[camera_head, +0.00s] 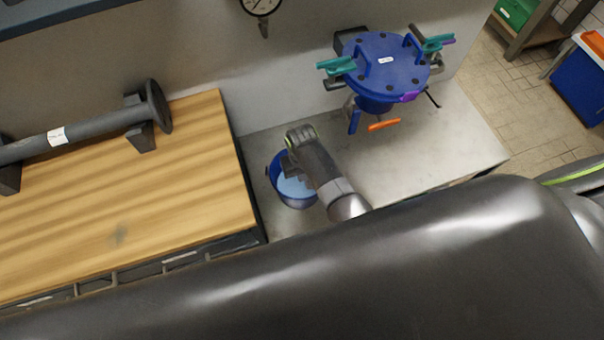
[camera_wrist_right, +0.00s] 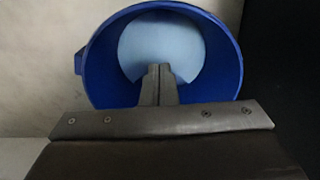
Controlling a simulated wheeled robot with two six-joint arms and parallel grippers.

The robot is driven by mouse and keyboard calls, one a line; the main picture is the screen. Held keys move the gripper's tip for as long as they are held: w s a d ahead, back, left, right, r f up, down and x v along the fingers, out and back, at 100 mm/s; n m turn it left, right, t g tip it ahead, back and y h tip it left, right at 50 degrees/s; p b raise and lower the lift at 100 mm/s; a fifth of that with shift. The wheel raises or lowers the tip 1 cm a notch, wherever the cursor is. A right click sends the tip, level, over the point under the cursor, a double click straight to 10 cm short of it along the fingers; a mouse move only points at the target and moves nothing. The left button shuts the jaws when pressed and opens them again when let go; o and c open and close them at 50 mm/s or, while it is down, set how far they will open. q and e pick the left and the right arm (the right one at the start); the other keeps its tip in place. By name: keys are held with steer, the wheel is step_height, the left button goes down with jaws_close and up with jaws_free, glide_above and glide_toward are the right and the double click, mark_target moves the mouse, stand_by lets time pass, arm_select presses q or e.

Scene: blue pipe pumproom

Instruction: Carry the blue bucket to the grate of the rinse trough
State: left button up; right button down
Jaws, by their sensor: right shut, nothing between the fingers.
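The blue bucket (camera_head: 296,190) stands on the pale ledge beside the wooden bench, with a light blue inside bottom. My right gripper (camera_head: 289,174) is over the bucket's opening. In the right wrist view the bucket (camera_wrist_right: 98,68) faces the camera with its mouth open, and the right gripper's fingers (camera_wrist_right: 159,72) are together, pointing into the mouth, with nothing between them. I cannot tell whether they touch the bucket. The bucket's right side is partly hidden by my right arm in the head view. My left gripper is not in view. No rinse trough or grate can be made out.
A wooden bench (camera_head: 120,200) with a grey flanged pipe (camera_head: 80,137) is on the left. A blue round-lidded vessel (camera_head: 388,65) with teal clamps and an orange handle stands on the ledge to the right. A gauge (camera_head: 261,3) hangs on the wall. Tiled floor lies at upper right.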

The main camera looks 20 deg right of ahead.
steer(key=s+f+b, duration=0.2)
steer(key=s+f, duration=0.2)
stand_by(0.6)
steer(key=shift+d, duration=0.15)
